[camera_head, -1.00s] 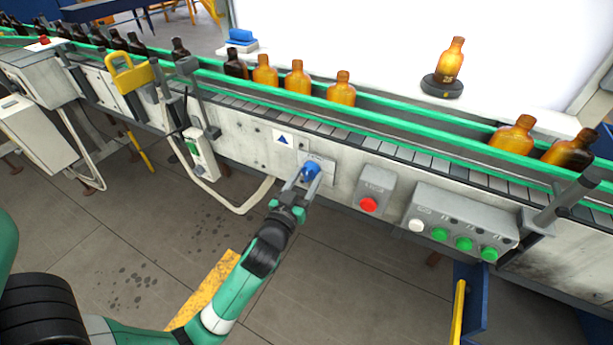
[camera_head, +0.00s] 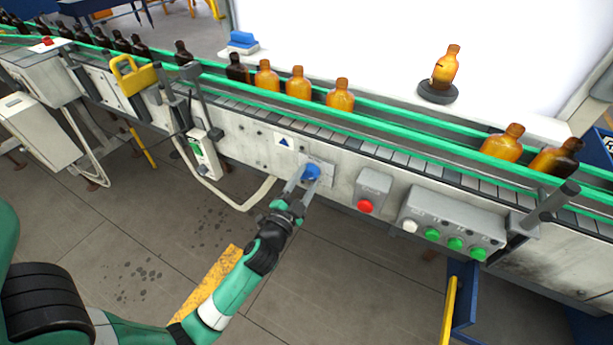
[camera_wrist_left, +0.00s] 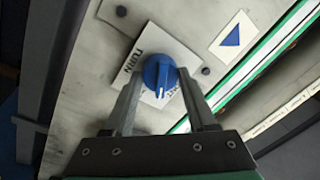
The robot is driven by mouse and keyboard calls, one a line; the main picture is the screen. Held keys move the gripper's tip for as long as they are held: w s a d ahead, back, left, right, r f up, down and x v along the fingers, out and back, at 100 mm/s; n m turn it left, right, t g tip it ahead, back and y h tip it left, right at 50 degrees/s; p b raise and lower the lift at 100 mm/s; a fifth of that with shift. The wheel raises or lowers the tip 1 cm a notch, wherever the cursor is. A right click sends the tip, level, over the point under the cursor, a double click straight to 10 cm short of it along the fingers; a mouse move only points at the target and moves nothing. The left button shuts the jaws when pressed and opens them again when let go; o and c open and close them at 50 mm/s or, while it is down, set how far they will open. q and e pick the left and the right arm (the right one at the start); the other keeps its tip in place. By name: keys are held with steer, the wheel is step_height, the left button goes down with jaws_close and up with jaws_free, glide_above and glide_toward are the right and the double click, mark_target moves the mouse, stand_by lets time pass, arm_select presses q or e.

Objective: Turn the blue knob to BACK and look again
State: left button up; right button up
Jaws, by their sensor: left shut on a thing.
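The blue knob (camera_head: 311,173) sits on a pale plate on the front of the conveyor. In the left wrist view the knob (camera_wrist_left: 160,74) shows a white pointer line, and the plate (camera_wrist_left: 135,62) carries the word TURN; its other lettering is partly hidden. My left gripper (camera_head: 303,177) reaches up to the knob, with one finger on each side of it, shut on it. The fingers also show in the left wrist view (camera_wrist_left: 160,95). An amber bottle (camera_head: 446,67) stands on a dark round turntable (camera_head: 437,92) before a bright white panel. My right gripper is not in view.
Right of the knob are a red button (camera_head: 365,206) and a box with a white button and several green buttons (camera_head: 455,243). Amber and dark bottles stand on the conveyor (camera_head: 400,157) between green rails.

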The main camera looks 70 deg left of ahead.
arm_select(q)
steer(key=m+p, duration=0.2)
steer(key=m, duration=0.4)
steer(key=shift+t, duration=0.3)
steer(key=shift+m, duration=0.3)
steer(key=o, duration=1.4)
steer(key=shift+s, duration=0.1)
steer(key=b+v, duration=0.3)
steer(key=v, duration=0.8)
steer(key=shift+s+d+r, duration=0.1)
steer(key=shift+s, duration=0.15)
